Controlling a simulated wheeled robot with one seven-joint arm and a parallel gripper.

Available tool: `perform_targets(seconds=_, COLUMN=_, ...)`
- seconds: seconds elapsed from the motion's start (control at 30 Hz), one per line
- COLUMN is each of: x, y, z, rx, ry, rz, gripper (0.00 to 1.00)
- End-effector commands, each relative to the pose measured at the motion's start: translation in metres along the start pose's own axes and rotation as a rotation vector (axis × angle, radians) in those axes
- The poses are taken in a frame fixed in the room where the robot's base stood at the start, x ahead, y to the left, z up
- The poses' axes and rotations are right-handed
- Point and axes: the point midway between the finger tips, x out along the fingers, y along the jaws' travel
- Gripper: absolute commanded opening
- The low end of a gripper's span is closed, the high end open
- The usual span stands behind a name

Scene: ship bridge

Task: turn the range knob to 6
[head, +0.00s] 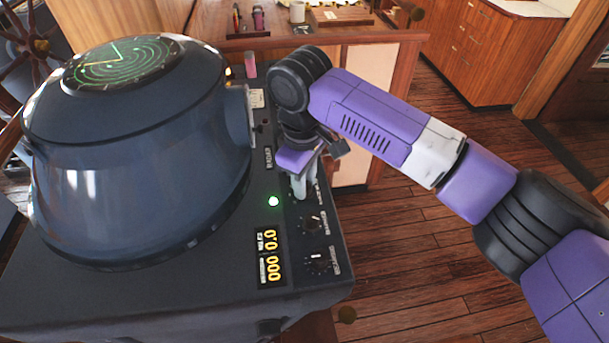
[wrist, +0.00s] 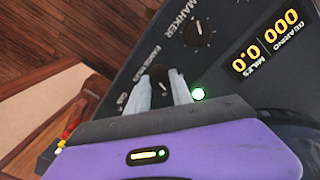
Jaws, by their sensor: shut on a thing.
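My gripper (head: 303,188) reaches down onto the control panel of the radar console (head: 200,283). In the wrist view its two pale fingers (wrist: 161,92) stand on either side of a dark knob (wrist: 160,73), shut on it. A partly covered label beside it seems to read RANGE. The knob's pointer and most of its scale are hidden, so its setting cannot be read. In the head view the fingers and wrist cover this knob.
Two more knobs (head: 312,223) (head: 319,262) sit nearer on the panel. A green lamp (head: 273,201) is lit beside the gripper. Yellow displays (head: 270,256) read 0.0 and 000. The big radar hood (head: 130,150) rises close on the left. Open wooden floor (head: 430,270) lies right.

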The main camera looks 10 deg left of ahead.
Motion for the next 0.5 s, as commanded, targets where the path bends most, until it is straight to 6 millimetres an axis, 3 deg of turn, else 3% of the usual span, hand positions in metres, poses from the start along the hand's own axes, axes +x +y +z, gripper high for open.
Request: perform_targets(seconds=0.5, x=-0.0014, y=0.0005, z=-0.0002, rx=-0.211, ry=0.011, rz=0.003, gripper=0.00)
